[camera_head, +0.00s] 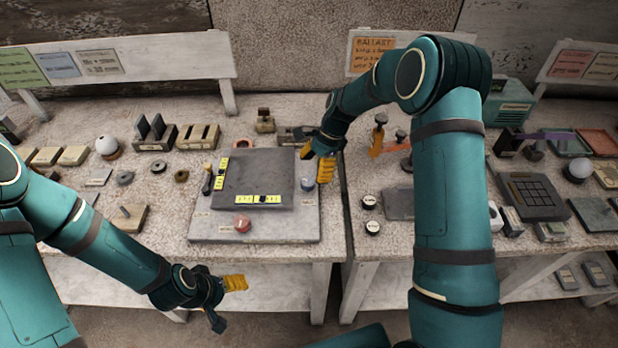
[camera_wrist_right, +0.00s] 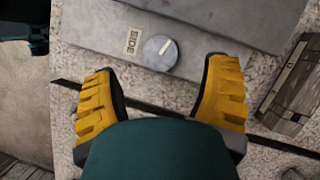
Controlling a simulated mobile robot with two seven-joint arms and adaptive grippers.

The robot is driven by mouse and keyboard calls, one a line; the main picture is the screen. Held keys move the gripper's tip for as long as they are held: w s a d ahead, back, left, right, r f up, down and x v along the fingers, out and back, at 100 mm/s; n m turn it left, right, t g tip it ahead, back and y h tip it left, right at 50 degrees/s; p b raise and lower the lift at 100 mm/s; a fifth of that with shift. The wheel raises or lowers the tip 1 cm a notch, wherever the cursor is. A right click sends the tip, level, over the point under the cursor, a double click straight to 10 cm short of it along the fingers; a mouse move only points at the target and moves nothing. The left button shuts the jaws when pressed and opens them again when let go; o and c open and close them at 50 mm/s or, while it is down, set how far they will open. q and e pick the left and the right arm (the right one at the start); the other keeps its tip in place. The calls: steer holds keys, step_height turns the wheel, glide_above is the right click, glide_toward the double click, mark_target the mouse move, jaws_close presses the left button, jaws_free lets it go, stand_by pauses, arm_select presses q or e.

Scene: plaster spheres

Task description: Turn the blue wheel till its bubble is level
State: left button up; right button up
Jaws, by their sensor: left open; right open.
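A blue-grey wheel (camera_head: 308,184) sits at the right side of a flat grey plate (camera_head: 200,228) on the bench. In the right wrist view the wheel (camera_wrist_right: 159,53) has a white line pointing up and right, beside a tag reading SIDE. Two yellow strips, which look like bubble levels, lie along the front (camera_head: 257,199) and left (camera_head: 222,173) edges of a dark raised slab (camera_head: 258,172); their bubbles are too small to read. My right gripper (camera_head: 317,162) is open above the wheel, its fingers apart and not touching it. My left gripper (camera_head: 227,303) is open and empty in front of the bench.
A red wheel (camera_head: 243,222) sits at the front of the plate. A dark-handled tool (camera_head: 207,185) stands at the slab's left. Two round black-and-white pieces (camera_head: 370,202) stand to the right, across the gap between benches. Several small blocks and parts lie further left.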

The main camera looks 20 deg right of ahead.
steer(key=v, duration=0.6)
steer(key=shift+r, duration=0.4)
steer(key=shift+d, duration=0.15)
